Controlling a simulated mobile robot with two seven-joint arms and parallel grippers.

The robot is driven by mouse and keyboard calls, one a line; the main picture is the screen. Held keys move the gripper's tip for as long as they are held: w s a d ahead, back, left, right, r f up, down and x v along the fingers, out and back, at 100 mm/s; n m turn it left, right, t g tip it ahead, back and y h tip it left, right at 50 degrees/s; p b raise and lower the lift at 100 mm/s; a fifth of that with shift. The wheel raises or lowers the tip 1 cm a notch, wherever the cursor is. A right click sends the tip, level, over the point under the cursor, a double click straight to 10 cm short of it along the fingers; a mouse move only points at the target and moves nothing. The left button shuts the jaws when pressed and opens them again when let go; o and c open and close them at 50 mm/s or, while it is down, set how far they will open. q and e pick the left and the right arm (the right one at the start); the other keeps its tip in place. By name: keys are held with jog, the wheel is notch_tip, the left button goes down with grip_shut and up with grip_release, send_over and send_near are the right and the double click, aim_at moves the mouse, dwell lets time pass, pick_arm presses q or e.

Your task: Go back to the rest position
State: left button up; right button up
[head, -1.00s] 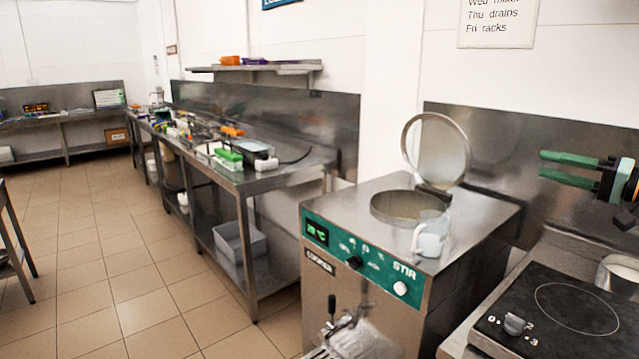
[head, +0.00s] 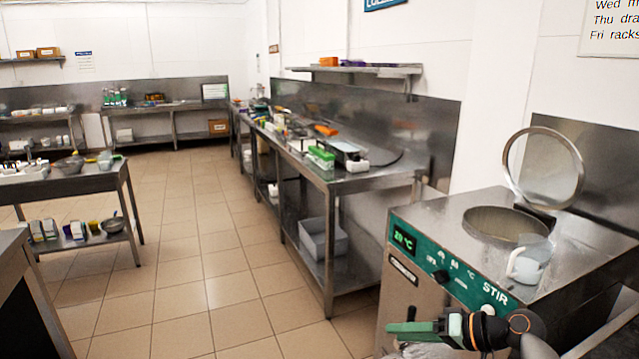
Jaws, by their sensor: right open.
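My right gripper (head: 398,323) is low in the head view, right of centre, in front of the front face of the batch cooker (head: 455,285). Its green fingers point left, and it is open with nothing seen between them. Whether it touches the cooker's front cannot be told. My left gripper is out of view.
The cooker's round lid (head: 545,168) stands open, and a pale jug (head: 530,260) stands on its top beside the opening. A long steel bench (head: 345,183) with clutter runs along the wall. A table (head: 95,182) stands at left. The tiled floor (head: 195,250) between is clear.

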jog(key=w+d+f+m+t+h, duration=0.1)
jog(key=w+d+t+h, duration=0.5)
jog(key=d, duration=0.4)
jog(key=w+d+r+n+t+h, duration=0.3)
jog(key=w+d+r+t+h, duration=0.2)
jog(key=d+r+h, duration=0.25)
jog(key=s+a+f+g+y, duration=0.1)
jog(key=s+a+f, duration=0.2)
jog(key=s+f, duration=0.35)
jog(key=s+a+f+n+g+y, duration=0.1)
jog(key=s+a+f+g, duration=0.15)
jog(key=s+f, duration=0.4)
jog(key=s+a+f+g+y, duration=0.1)
jog(key=s+a+f, duration=0.3)
jog(key=f, duration=0.4)
jog(key=s+a+f+g+y, duration=0.1)
jog(key=s+a+f, duration=0.3)
jog(key=s, duration=0.8)
jog(key=s+a+f+m+g+y, duration=0.1)
jog(key=s+a+f, duration=0.3)
jog(key=s, duration=0.8)
notch_tip(320, 180, down, 2)
jog(key=shift+a+f+g, duration=0.1)
jog(key=shift+a+g, duration=0.1)
jog(key=shift+g, duration=0.65)
